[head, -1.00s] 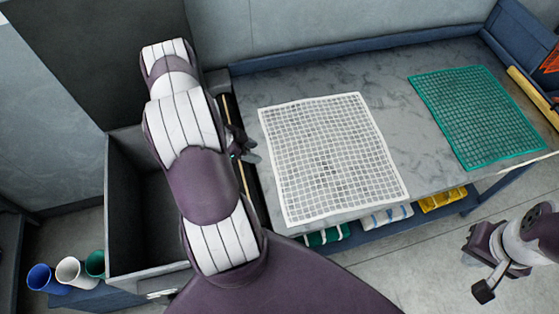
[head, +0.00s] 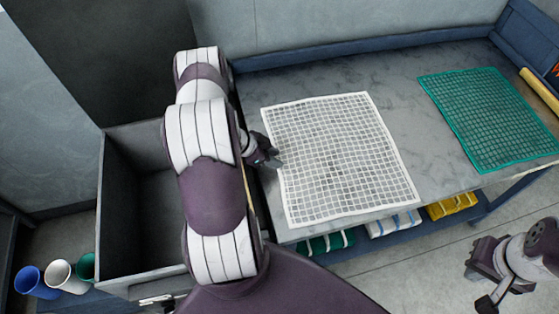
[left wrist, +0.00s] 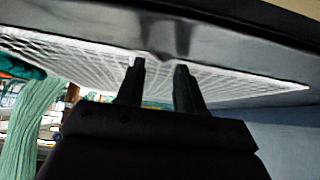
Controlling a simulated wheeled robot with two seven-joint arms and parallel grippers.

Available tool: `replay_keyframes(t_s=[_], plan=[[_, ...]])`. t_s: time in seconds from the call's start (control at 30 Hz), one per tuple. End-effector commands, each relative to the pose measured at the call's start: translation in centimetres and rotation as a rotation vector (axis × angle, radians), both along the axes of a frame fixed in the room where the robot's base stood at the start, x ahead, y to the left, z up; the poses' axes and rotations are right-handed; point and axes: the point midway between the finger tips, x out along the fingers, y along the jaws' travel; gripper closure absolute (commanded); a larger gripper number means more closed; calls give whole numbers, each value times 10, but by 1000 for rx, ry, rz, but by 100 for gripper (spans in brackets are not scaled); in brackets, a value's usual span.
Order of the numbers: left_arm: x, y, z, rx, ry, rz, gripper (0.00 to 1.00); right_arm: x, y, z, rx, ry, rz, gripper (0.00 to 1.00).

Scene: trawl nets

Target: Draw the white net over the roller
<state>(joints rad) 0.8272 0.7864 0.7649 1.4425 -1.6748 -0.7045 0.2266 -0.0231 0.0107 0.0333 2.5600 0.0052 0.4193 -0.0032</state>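The white net (head: 342,155) lies flat on the grey bench, and its underside or edge also shows in the left wrist view (left wrist: 230,88). My left gripper (head: 272,157) is at the net's left edge. Its two fingers (left wrist: 158,75) stand apart in the left wrist view, with the net's pale edge behind or between them; I cannot tell whether they touch it. The roller cannot be made out clearly; my left arm covers most of the bench's left edge. My right gripper (head: 487,288) is at the lower right, off the bench, its finger opening unclear.
A green net (head: 490,118) lies on the bench (head: 408,88) to the right. A dark open bin (head: 117,215) stands left of the bench, with blue, white and green cups (head: 58,276) beside it. Folded yellow bundles (head: 452,205) sit below the bench front.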

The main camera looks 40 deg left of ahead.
Motion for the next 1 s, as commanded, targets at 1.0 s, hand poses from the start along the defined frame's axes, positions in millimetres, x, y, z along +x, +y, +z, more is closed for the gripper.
replay_keyframes(t_s=[1.0], plan=[[-1, 0, 68, 0, 4, -1, 100, 0, 0, 66, 0, 0, 0, 100]])
